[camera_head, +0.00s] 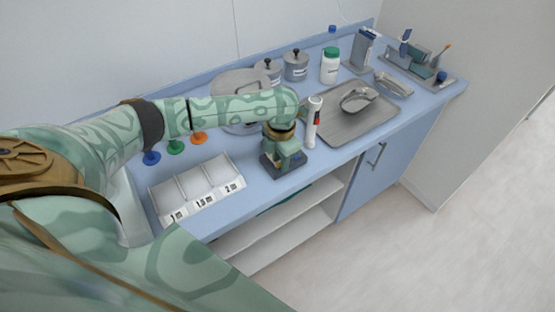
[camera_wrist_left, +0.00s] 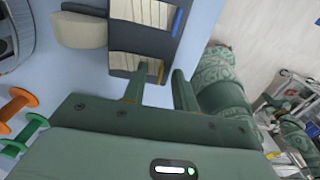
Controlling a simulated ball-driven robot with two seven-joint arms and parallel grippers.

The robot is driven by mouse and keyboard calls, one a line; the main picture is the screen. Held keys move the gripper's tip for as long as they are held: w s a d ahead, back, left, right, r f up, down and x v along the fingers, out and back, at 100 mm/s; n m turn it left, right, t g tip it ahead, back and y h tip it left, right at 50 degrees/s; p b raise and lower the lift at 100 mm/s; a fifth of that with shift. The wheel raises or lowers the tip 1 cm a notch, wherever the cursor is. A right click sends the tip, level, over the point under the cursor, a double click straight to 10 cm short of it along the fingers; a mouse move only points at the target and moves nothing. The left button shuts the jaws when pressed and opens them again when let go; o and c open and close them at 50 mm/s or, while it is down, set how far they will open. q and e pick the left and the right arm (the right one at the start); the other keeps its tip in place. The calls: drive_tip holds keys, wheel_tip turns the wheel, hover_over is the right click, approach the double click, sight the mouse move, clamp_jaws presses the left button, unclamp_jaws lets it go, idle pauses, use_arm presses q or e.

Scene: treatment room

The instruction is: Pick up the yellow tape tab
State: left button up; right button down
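My left gripper (camera_head: 283,163) points down over a dark grey holder (camera_head: 270,168) near the front edge of the blue counter. In the left wrist view, the holder (camera_wrist_left: 123,62) carries pale strips, with a blue tab (camera_wrist_left: 178,22) at one strip's end. The yellow tape tab (camera_wrist_left: 160,72) is small and shows between the tips of the left gripper (camera_wrist_left: 160,75). The fingers are apart, one on each side of it. No contact with the tab is visible. In the head view the gripper mostly hides the tab. My right gripper is not clearly seen.
A white handheld device (camera_head: 312,125) stands close right of the gripper. A metal tray (camera_head: 375,120) with a kidney dish (camera_head: 358,98) lies beyond it. A numbered white compartment box (camera_head: 205,192) and coloured spools (camera_head: 175,147) are to the left. Lidded pots (camera_head: 296,66) stand behind.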

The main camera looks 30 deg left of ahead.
use_arm(q)
drive_tip(key=shift+r, duration=0.1)
clamp_jaws()
